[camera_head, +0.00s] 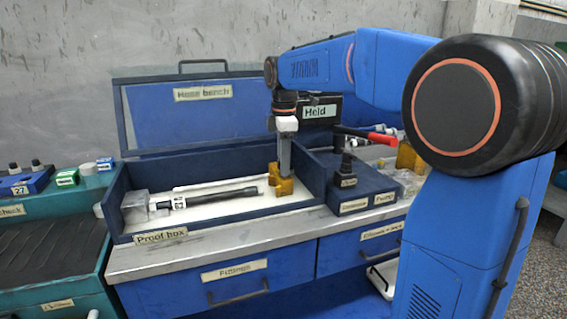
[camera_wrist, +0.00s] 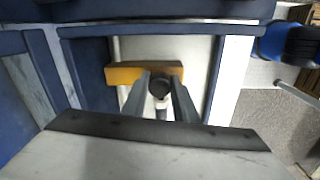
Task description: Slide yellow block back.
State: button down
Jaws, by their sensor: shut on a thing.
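The yellow block (camera_head: 283,187) stands at the right end of the white floor inside the blue proof box (camera_head: 118,217). It also shows in the wrist view (camera_wrist: 122,76) as a wide bar across the box. My gripper (camera_head: 284,172) points straight down onto the block. In the wrist view its two fingers (camera_wrist: 161,78) reach the block and are shut on it; the exact contact is partly hidden. A black hose (camera_head: 222,197) with a metal fitting and a tag lies along the box.
The blue lid (camera_head: 200,110) stands open behind the box. To the right is a blue control unit (camera_head: 362,190) with a red-handled lever (camera_head: 378,137) and a black knob.

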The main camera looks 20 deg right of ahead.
jog(key=shift+w+d, duration=0.1)
jog(key=shift+d, duration=2.15)
jog(key=c, duration=1.4)
grip_release()
jog(key=shift+d, duration=0.2)
jog(key=shift+c, duration=0.2)
jog(key=shift+r, duration=0.1)
notch_tip(320, 180, up, 17)
jog(key=shift+s, duration=0.35)
jog(key=shift+a+r, duration=0.1)
